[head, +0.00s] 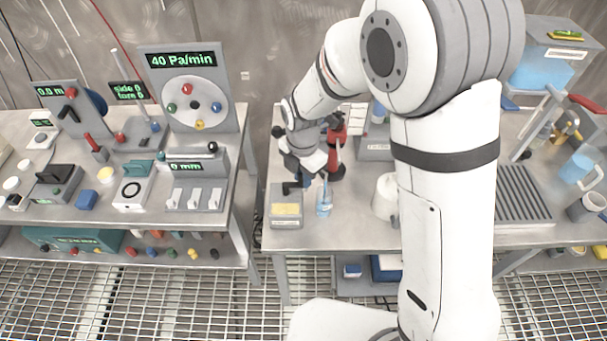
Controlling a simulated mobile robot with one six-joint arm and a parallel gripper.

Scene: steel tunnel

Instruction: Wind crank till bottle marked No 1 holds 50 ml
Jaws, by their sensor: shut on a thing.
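A grey box (286,222) with a pale yellow panel stands just below the dark part. A small light blue bottle (324,199) stands upright at the right of the box, close to my gripper. I cannot read a No 1 mark or the level in it.
A red and black device (337,155) stands close behind my gripper. A pale rounded vessel (384,198) is to the right, partly behind my arm. The left bench (225,215) holds several instruments. Bare bench top (350,230) lies in front of the bottle.

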